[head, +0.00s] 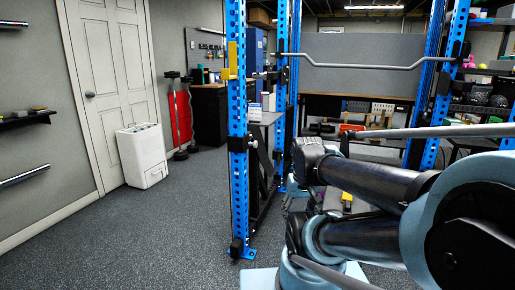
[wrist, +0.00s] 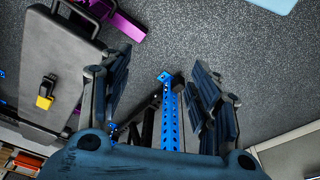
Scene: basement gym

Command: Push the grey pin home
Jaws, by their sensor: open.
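A rack with blue perforated uprights stands ahead; its near-left upright (head: 237,180) is left of my arm in the head view. A black fitting (head: 240,144) sits on that upright, and a yellow piece (head: 232,62) is higher on it. I cannot make out the grey pin for certain in either view. In the wrist view my gripper (wrist: 160,95) is open and empty, its dark fingers wide apart. A blue perforated beam (wrist: 169,122) shows between and beyond the fingers. In the head view I cannot clearly pick out my fingertips.
A grey padded bench (wrist: 62,60) with a yellow-and-black clip (wrist: 45,94) lies left in the wrist view, beside a purple part (wrist: 122,22). A bent barbell (head: 370,66) crosses the rack. A white box unit (head: 142,155) stands by the door. The left floor is clear.

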